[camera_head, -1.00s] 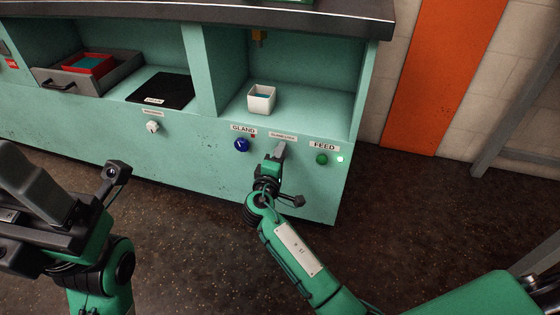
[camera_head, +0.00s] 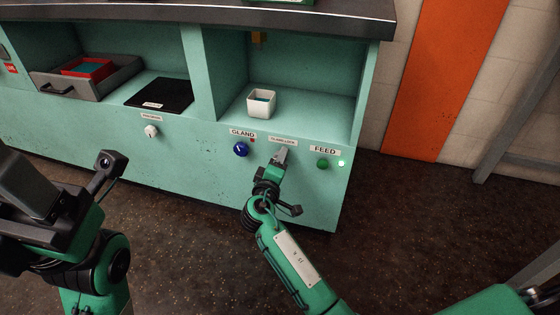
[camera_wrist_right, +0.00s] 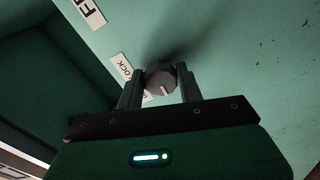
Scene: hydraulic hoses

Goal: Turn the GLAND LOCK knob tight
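The GLAND LOCK knob (camera_wrist_right: 160,77) is grey and faceted, on the green cabinet front below its label (camera_head: 283,141). In the right wrist view it sits between the two fingers of my right gripper (camera_wrist_right: 160,88), which appear to touch it on both sides. In the head view the right gripper (camera_head: 279,157) is at the panel and hides most of the knob. My left gripper (camera_head: 22,180) is away from the cabinet at the left edge; its finger opening cannot be made out.
A blue GLAND knob (camera_head: 241,149) is just left of the right gripper. A green FEED button (camera_head: 322,164) and a lit lamp (camera_head: 341,163) are to its right. A white knob (camera_head: 151,131) is farther left. A white box (camera_head: 261,103) stands on the shelf above.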

